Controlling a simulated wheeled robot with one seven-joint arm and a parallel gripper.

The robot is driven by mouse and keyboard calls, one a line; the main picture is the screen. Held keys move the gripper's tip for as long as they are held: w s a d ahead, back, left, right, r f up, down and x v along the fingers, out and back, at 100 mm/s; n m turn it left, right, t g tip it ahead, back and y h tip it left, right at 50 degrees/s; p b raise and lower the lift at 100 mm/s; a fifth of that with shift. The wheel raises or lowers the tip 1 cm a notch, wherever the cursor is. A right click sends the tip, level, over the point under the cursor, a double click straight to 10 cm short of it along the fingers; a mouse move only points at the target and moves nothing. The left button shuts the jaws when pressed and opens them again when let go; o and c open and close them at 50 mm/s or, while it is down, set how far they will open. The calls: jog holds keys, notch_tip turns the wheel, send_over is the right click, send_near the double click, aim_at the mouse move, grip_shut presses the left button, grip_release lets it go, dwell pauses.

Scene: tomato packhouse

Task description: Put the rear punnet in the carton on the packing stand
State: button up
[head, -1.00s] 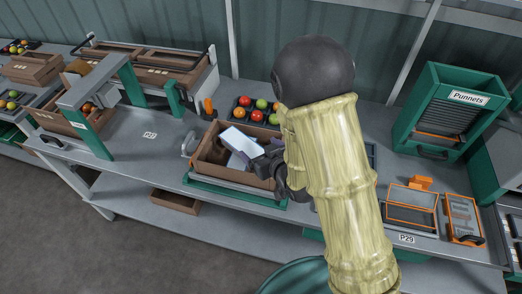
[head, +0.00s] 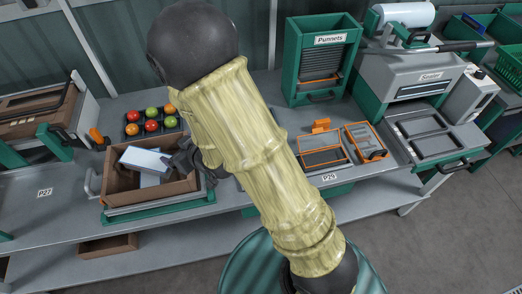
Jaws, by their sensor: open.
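The brown carton (head: 118,200) sits on the green-framed packing stand (head: 150,211). Pale, box-like pieces (head: 147,160) lie tilted inside it; I cannot tell whether they are punnets, or which is the rear one. My dark gripper (head: 177,164) is open over the right rear part of the carton, close beside the pale pieces. I cannot tell whether it touches them. My forearm hides the bench just right of the carton.
A tray (head: 127,129) of red, orange and green tomatoes stands behind the carton. Orange-framed trays (head: 366,141) and a green Punnets cabinet (head: 290,60) are to the right, with a sealer (head: 425,75) beyond. Bench left of the carton is mostly clear.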

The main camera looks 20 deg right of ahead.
jog(key=s+d+r+m+g+h, duration=0.1)
jog(key=s+d+m+g+h, duration=0.15)
jog(key=d, duration=0.45)
jog(key=s+d+r+m+g+h, duration=0.1)
jog(key=d+r+m+h, duration=0.15)
jog(key=d, duration=0.55)
jog(key=s+d+r+m+g+h, duration=0.1)
jog(key=s+d+g, duration=0.3)
jog(key=s, duration=0.5)
jog(key=shift+s+d+r+m+h, duration=0.35)
jog(key=shift+d+r, duration=0.3)
jog(key=shift+d, duration=0.3)
